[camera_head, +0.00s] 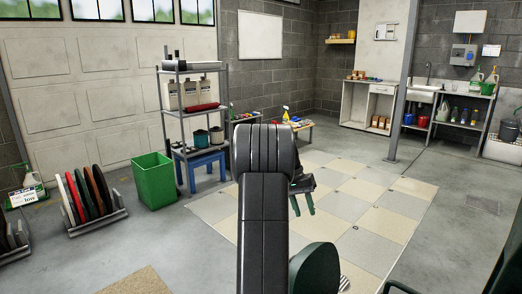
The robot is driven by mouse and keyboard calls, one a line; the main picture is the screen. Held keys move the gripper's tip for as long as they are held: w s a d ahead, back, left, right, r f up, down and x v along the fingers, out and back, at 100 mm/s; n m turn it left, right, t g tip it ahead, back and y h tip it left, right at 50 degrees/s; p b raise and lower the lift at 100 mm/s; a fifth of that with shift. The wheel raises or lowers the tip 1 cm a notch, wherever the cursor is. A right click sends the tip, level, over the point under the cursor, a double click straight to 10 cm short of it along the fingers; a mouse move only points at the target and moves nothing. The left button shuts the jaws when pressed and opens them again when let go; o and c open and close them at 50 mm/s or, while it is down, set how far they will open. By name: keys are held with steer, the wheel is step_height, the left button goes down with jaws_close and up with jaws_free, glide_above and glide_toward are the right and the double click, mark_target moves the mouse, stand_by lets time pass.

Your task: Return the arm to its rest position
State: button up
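My arm stands upright in the middle of the camera_head view, its dark links running from the bottom edge up to a rounded joint. My gripper (303,211) shows just right of the arm, partly hidden behind it. Its two green fingers point down and stand apart, with nothing visible between them. It appears above the tiled floor area and touches nothing that I can see.
Buffer pads (86,196) stand in a rack at left, near a green bin (154,182). A metal shelf (193,70) holds bottles and pots beside a blue stool (203,168). A post (402,85) rises at right. The tiled floor (345,205) is mostly clear.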

steer(key=f, duration=0.1)
steer(key=f+b, duration=0.1)
steer(key=w, duration=0.1)
steer(key=shift+w+a+f+m+h, duration=0.1)
steer(key=shift+a+f+m+h, duration=0.2)
steer(key=shift+f+m, duration=0.1)
